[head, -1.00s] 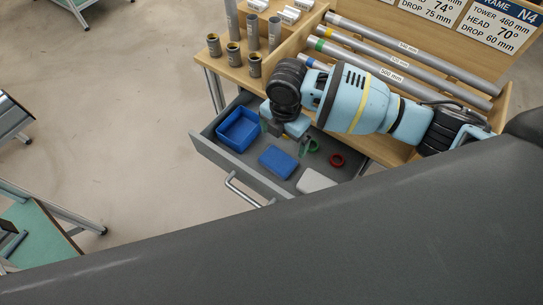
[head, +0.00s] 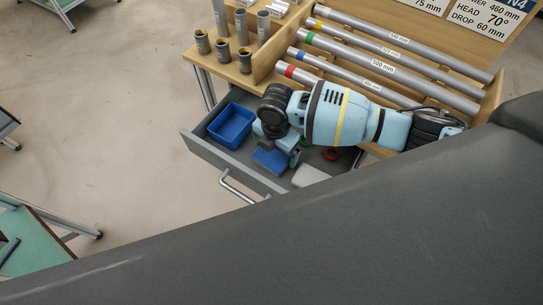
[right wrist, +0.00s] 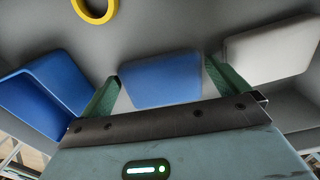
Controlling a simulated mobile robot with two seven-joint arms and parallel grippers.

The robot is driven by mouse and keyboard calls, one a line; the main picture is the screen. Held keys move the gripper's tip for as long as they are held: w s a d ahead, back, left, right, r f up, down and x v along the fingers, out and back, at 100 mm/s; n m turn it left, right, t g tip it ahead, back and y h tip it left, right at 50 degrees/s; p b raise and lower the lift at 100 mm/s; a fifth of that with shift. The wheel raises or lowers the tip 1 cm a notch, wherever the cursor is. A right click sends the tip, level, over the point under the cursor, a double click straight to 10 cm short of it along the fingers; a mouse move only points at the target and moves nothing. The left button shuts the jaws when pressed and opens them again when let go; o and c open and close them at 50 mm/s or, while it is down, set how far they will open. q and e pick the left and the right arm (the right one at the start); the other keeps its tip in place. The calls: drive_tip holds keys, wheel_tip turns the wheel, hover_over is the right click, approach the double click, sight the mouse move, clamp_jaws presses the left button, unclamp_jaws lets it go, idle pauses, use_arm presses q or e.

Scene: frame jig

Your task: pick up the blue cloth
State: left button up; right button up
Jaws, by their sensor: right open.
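The blue cloth (head: 270,161), a flat folded pad, lies in the open grey drawer. My right gripper (head: 277,148) is over it and covers its back part in the head view. In the right wrist view the blue cloth (right wrist: 160,80) shows between the two green fingers of the open, empty right gripper (right wrist: 161,70). Whether the fingers touch it, I cannot tell. My left gripper is in neither view.
A blue tray (head: 231,125) stands left of the cloth in the drawer (head: 205,145). A white pad (head: 309,176) and a red ring (head: 331,154) lie to the right. A yellow ring (right wrist: 95,10) shows in the right wrist view. Labelled tubes (head: 385,68) lie on the bench above.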

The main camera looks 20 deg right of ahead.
sight(275, 152)
drive_tip(key=c, duration=0.6)
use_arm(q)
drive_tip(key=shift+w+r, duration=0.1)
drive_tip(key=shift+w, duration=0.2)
use_arm(e)
drive_tip(key=shift+c, duration=0.5)
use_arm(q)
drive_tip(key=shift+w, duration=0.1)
use_arm(e)
wheel_tip(275, 152, up, 9)
drive_tip(key=shift+f+p, duration=0.1)
drive_tip(key=shift+p, duration=0.45)
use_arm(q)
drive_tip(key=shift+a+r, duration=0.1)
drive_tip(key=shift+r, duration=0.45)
use_arm(e)
drive_tip(key=shift+r, duration=0.6)
